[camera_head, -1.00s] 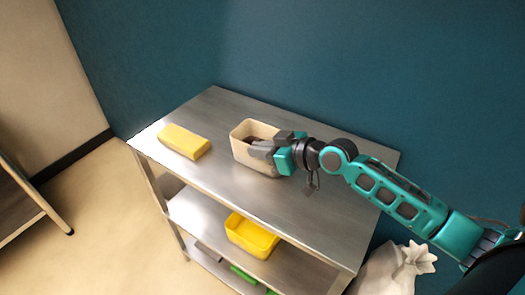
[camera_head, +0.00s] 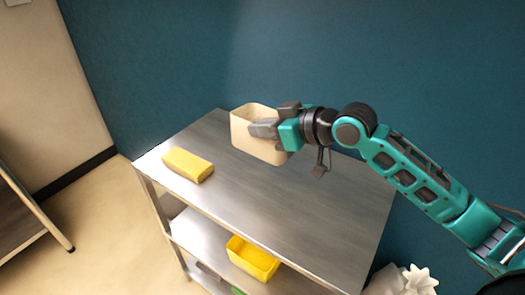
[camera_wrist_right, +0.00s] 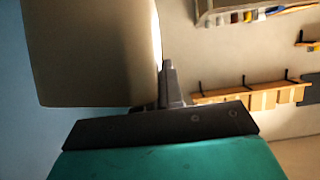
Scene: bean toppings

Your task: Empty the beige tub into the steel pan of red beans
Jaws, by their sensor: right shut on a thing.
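The beige tub (camera_head: 247,138) is upright in the head view, held above the back part of the steel table. My right gripper (camera_head: 268,130) is shut on the tub's right side wall. In the right wrist view the tub (camera_wrist_right: 92,55) fills the upper left, against the gripper's fingers (camera_wrist_right: 168,85). The tub's contents cannot be made out now. No steel pan of red beans shows in these views. My left gripper is not in view.
The steel table (camera_head: 290,220) has a yellow block (camera_head: 188,165) at its left and is otherwise clear. A yellow bin (camera_head: 252,258) stands on the shelf below. A white crumpled bag (camera_head: 402,280) is at lower right. A blue wall rises behind.

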